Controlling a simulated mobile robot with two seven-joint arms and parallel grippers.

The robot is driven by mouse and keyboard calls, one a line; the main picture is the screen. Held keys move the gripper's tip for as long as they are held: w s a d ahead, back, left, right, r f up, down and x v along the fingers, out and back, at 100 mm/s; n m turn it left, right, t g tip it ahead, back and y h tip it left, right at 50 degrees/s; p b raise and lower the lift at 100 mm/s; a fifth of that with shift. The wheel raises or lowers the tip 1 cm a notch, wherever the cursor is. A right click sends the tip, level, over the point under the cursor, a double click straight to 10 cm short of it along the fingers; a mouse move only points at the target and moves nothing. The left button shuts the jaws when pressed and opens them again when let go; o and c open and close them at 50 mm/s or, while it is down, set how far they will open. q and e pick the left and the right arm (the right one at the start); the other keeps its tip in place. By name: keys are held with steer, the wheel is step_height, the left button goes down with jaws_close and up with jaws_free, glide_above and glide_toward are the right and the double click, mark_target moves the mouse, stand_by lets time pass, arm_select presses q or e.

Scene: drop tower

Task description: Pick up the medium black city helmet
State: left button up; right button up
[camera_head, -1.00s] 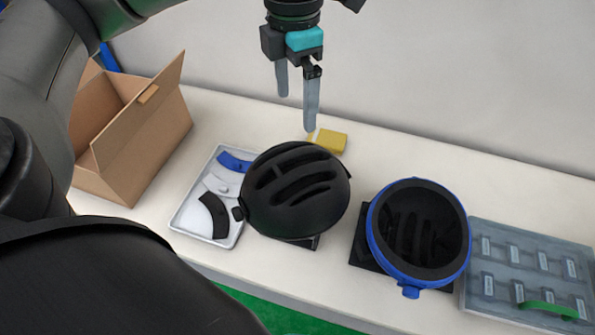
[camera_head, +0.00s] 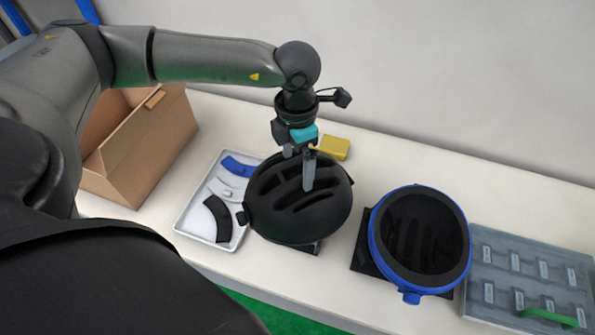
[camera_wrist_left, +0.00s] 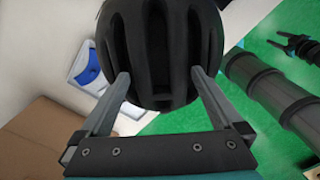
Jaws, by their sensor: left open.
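The black city helmet (camera_head: 282,215) sits dome up on a dark stand on the table, with long vent slots facing up. My left gripper (camera_head: 300,180) comes down over the far right part of its dome. In the left wrist view the gripper (camera_wrist_left: 160,88) is open, with one finger on each side of the helmet's ribs (camera_wrist_left: 152,45). I cannot tell whether the fingertips touch the shell or reach into the vents.
A blue-rimmed helmet (camera_head: 375,235) lies open side up to the right. A grey case (camera_head: 515,265) is at far right. A white tray (camera_head: 230,242) with pads is left of the black helmet, a cardboard box (camera_head: 150,150) beyond it. A yellow block (camera_head: 335,147) lies behind.

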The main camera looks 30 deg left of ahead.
arm_select(q)
steer(key=shift+f, duration=0.55)
steer(key=shift+r, duration=0.1)
jaws_close()
stand_by(0.4)
